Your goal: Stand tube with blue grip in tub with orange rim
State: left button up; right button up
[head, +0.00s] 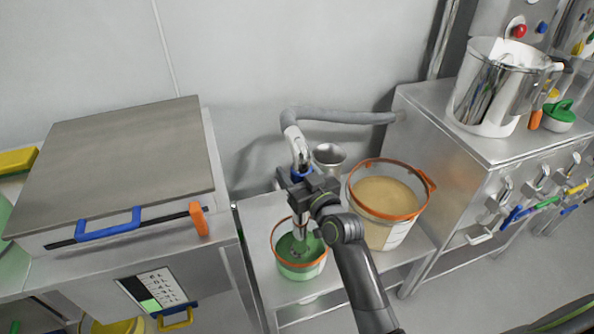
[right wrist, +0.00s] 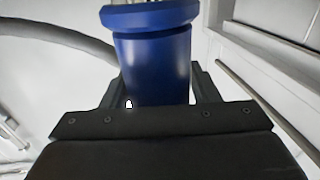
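The tube has a blue grip (head: 302,174), with a pale elbow and grey hose (head: 345,115) above it. My right gripper (head: 300,182) is shut on the blue grip. In the right wrist view the blue grip (right wrist: 153,65) stands between the two dark fingers. A metal length shows below my gripper, over the opening of a small tub with an orange rim (head: 278,232) and green inside. I cannot tell whether the tube's lower end touches the tub's bottom. A larger tub, also with an orange rim (head: 430,182), holds beige powder to the right. My left gripper is not in view.
Both tubs stand on a low metal table (head: 262,208). A metal funnel (head: 328,158) is behind. A steel cabinet (head: 440,130) with a steel jug (head: 500,85) stands right. A flat-lidded unit (head: 125,150) with a blue handle stands left.

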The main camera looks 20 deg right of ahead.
jog(key=shift+o, duration=1.3)
jog(key=shift+f, duration=0.1)
jog(key=shift+s, duration=0.1)
jog(key=shift+s, duration=0.3)
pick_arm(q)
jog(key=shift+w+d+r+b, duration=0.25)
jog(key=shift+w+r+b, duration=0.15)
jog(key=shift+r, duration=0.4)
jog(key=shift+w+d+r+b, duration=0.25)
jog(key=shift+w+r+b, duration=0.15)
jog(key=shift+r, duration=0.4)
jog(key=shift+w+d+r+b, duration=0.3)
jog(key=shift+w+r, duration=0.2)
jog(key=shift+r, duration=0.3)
pick_arm(e)
jog(key=s+d, duration=0.3)
jog(key=s, duration=1.3)
jog(key=shift+s, duration=0.2)
jog(key=shift+d, duration=0.15)
